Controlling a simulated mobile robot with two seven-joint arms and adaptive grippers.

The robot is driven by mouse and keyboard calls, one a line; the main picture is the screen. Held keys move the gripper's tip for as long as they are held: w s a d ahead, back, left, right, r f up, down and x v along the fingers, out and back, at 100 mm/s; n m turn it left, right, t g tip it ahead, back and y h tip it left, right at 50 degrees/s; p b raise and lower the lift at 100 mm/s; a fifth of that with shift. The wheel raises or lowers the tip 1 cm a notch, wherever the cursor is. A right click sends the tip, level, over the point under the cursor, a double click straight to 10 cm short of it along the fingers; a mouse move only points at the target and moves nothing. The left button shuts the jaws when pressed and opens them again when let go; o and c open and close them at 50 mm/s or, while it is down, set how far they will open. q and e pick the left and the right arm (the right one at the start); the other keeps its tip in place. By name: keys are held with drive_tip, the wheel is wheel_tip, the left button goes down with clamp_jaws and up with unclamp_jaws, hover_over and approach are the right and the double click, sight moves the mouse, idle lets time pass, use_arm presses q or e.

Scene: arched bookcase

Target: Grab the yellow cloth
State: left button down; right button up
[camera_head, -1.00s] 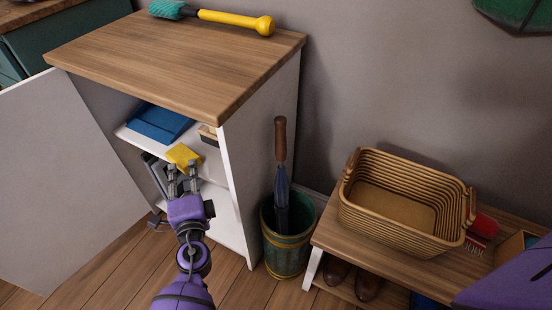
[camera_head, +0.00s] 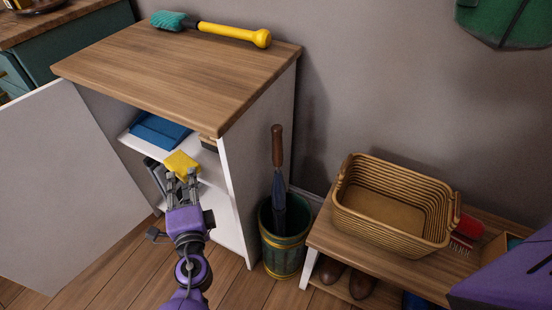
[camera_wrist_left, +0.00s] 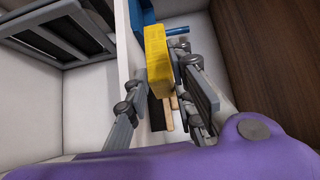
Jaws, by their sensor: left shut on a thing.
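The yellow cloth (camera_head: 181,164) is a small folded block at the front of the open cabinet's shelf (camera_head: 207,171). My left gripper (camera_head: 181,178) is at the cabinet opening, with its fingertips at the cloth's near end. In the left wrist view the cloth (camera_wrist_left: 158,58) stands between the fingers of the left gripper (camera_wrist_left: 163,84), which are shut on it. Whether the cloth still touches the shelf I cannot tell. My right gripper is not in view.
The cabinet's white door (camera_head: 65,185) stands open at left. A green bin (camera_head: 284,250) with an umbrella (camera_head: 278,165) stands right of the cabinet. A wicker basket (camera_head: 391,215) sits on a low bench (camera_head: 345,240).

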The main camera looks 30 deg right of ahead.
use_arm(q)
drive_tip(key=s+a+r+p, duration=0.1)
drive_tip(key=s+r+p, duration=0.1)
drive_tip(key=s, duration=0.7)
drive_tip(key=shift+s+a+r, duration=0.25)
drive_tip(key=shift+s+r, duration=0.1)
drive_tip(key=shift+r, duration=0.4)
